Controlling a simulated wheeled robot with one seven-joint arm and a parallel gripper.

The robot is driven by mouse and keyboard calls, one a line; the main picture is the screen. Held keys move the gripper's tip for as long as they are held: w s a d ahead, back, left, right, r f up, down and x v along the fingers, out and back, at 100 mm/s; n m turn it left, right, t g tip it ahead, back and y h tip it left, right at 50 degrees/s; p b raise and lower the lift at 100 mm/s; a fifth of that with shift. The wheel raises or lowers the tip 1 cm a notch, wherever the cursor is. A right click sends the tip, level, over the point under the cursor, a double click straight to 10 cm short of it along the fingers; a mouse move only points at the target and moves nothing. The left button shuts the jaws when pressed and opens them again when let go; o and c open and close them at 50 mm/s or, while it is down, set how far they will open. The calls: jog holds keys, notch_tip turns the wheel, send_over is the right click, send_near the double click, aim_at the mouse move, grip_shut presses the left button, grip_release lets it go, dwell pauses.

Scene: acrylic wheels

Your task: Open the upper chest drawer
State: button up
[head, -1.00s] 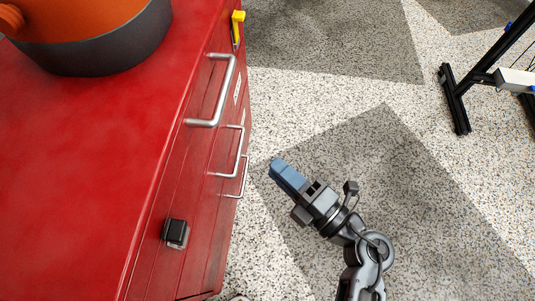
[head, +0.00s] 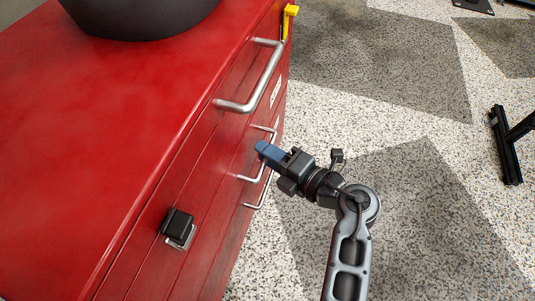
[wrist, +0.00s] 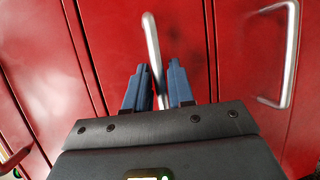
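The red chest (head: 130,130) fills the left of the head view. Its top drawer handle (head: 255,90) is a silver bar; the drawers look closed. A smaller silver handle (head: 265,165) sits lower on the front. My gripper (head: 263,150) is beside the chest front, with its blue fingertips overlapping the lower handle in the picture. In the wrist view, my gripper (wrist: 159,80) has its two fingers apart, and a silver handle (wrist: 150,35) appears between them. I cannot tell whether they touch it, or which drawer it belongs to. Another handle (wrist: 292,50) shows at the right.
A dark pot (head: 140,15) stands on the chest top. A black latch (head: 178,227) is on the chest's near front. A yellow item (head: 289,15) is at the far corner. A black stand (head: 505,145) is at the right; speckled floor between is clear.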

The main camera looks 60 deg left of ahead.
jog(key=shift+a, duration=0.2)
grip_shut()
dwell(0.4)
